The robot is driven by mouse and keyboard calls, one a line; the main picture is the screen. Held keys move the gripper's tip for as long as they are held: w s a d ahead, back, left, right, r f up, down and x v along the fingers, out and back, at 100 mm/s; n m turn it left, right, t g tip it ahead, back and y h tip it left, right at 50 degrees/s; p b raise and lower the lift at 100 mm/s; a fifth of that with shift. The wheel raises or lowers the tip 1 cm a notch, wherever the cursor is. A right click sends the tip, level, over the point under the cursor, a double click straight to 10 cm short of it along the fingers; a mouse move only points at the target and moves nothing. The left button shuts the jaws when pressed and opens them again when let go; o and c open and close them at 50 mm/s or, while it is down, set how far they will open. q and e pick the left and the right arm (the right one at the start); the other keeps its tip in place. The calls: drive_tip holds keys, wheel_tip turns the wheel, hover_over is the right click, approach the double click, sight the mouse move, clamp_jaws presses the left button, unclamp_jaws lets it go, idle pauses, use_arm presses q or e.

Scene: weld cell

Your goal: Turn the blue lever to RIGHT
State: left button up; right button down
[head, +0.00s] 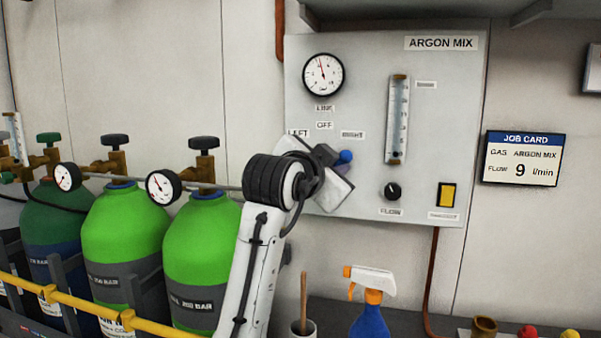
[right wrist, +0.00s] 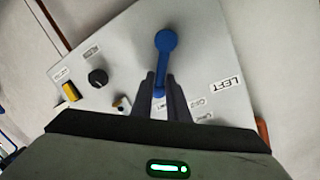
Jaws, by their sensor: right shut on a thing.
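The blue lever (right wrist: 166,52) sits on the grey ARGON MIX panel (head: 440,100). In the right wrist view its round end is at the top and its arm runs down between my fingers. My right gripper (right wrist: 159,98) is shut on the lever's arm. In the head view my right gripper (head: 335,170) hides most of the lever; only a blue part (head: 345,157) shows below the RIGHT label (head: 352,134). My left gripper is not in view.
The panel also carries a gauge (head: 323,74), a flow tube (head: 397,120), a black FLOW knob (head: 392,191) and a yellow switch (head: 447,195). Green gas cylinders (head: 198,245) stand left of my arm. A spray bottle (head: 370,305) stands below the panel.

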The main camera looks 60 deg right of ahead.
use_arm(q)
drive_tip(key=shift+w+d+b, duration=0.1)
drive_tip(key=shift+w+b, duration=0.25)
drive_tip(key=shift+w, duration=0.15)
use_arm(e)
drive_tip(key=shift+s+d+m, duration=0.15)
drive_tip(key=shift+s+m, duration=0.4)
drive_tip(key=shift+m, duration=0.25)
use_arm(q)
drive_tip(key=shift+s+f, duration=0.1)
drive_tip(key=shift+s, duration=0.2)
use_arm(e)
drive_tip(key=c, duration=1.8)
unclamp_jaws()
drive_tip(key=shift+s+d, duration=0.1)
drive_tip(key=shift+s, duration=0.05)
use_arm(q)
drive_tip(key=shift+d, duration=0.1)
use_arm(e)
drive_tip(key=shift+o, duration=0.2)
drive_tip(key=shift+f, duration=0.1)
